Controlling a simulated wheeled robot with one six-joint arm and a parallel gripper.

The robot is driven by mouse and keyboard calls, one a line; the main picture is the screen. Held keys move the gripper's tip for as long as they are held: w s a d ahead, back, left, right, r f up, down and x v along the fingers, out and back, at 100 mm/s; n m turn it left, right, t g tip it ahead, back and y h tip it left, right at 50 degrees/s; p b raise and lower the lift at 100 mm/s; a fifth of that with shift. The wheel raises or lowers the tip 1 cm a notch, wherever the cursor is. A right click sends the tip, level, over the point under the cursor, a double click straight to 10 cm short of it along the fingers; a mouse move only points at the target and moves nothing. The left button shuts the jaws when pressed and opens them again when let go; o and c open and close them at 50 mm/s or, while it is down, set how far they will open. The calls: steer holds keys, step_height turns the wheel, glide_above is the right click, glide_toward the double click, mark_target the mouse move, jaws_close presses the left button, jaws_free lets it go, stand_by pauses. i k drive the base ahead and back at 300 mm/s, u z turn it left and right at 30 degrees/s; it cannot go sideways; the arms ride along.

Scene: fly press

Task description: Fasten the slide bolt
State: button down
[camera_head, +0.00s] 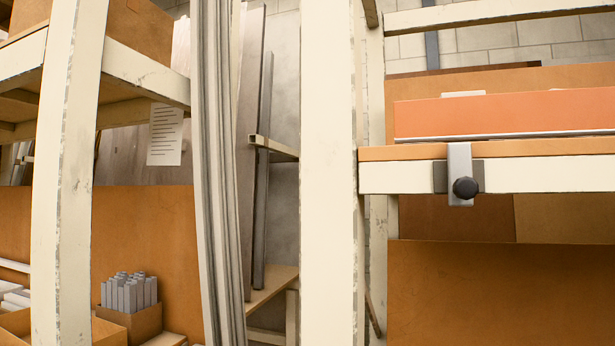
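The slide bolt (460,155) is on the right, on the front edge of a cream shelf beam. It looks like an upright light grey metal strip with a round black knob (465,188) low on its front. A darker grey bracket (440,177) shows on both sides of the strip. The strip's top end stands a little above the shelf board, in front of an orange panel (520,112). I cannot tell what the strip engages behind. My gripper is not in this view.
A wide cream post (329,170) stands left of the bolt's shelf beam (550,178). Long upright strips (215,170) lean further left. A small box of grey bars (130,320) sits at lower left. The space just below the bolt has brown panels (500,285) behind it.

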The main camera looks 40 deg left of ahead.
mark_target(463, 190)
steer(key=u, duration=2.15)
steer(key=k, duration=0.7)
steer(key=z, duration=0.9)
steer(key=i, duration=0.5)
